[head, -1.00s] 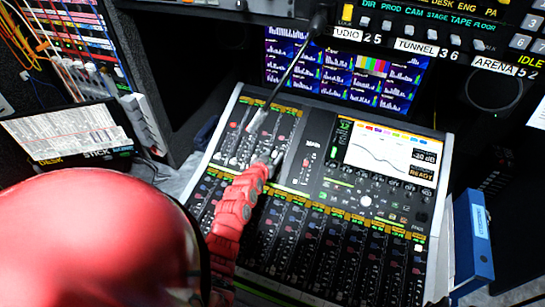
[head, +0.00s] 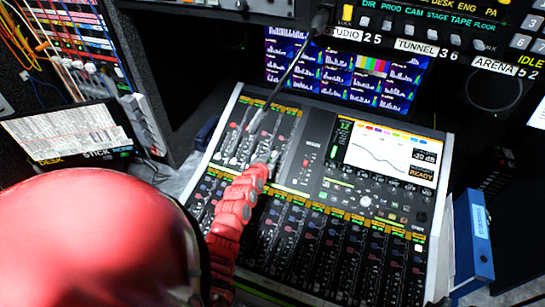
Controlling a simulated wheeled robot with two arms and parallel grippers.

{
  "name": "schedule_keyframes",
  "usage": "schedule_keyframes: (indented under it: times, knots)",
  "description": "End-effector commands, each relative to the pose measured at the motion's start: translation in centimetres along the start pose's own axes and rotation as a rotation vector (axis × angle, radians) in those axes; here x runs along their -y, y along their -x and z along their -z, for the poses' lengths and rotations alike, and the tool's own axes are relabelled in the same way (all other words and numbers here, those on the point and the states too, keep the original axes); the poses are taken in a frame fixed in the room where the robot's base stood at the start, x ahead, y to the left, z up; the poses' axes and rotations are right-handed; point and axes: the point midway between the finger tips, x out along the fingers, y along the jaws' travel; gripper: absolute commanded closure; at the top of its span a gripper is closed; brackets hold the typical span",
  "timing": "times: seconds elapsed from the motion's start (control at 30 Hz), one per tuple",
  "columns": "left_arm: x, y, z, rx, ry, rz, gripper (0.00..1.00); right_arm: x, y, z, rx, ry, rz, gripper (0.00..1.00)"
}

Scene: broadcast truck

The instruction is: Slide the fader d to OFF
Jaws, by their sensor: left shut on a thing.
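The mixing console (head: 322,196) stands in the middle of the head view, with several fader strips and a small lit screen. My red left arm comes in from the lower left and reaches over the console's upper left fader bank (head: 240,140). My left gripper (head: 272,157) is at the right side of that bank, shut on a small fader cap there. The fingers hide the cap, and I cannot read its letter or its exact position in the slot. My right gripper is not in view.
A gooseneck microphone (head: 290,72) hangs over the console's upper left. A monitor (head: 345,75) stands behind it. A blue binder (head: 472,236) stands at the right.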

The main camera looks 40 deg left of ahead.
Motion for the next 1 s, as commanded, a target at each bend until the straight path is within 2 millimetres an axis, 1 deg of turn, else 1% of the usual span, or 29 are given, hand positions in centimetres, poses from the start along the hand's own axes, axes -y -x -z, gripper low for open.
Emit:
schedule_keyframes:
  times: [0.67,0.77,0.8,1.0]
  knots:
    - [0.0,0.1,-0.1,0.001,0.0,0.0,1.0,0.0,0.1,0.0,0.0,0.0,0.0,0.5]
    - [0.1,0.8,-1.2,0.003,-0.002,0.001,1.0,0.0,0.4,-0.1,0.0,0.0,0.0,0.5]
    - [0.1,1.2,-1.9,0.006,-0.002,0.002,1.0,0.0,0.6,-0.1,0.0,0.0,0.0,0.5]
    - [0.1,4.0,-4.7,0.003,-0.002,0.003,1.0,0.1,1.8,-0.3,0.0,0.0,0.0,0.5]
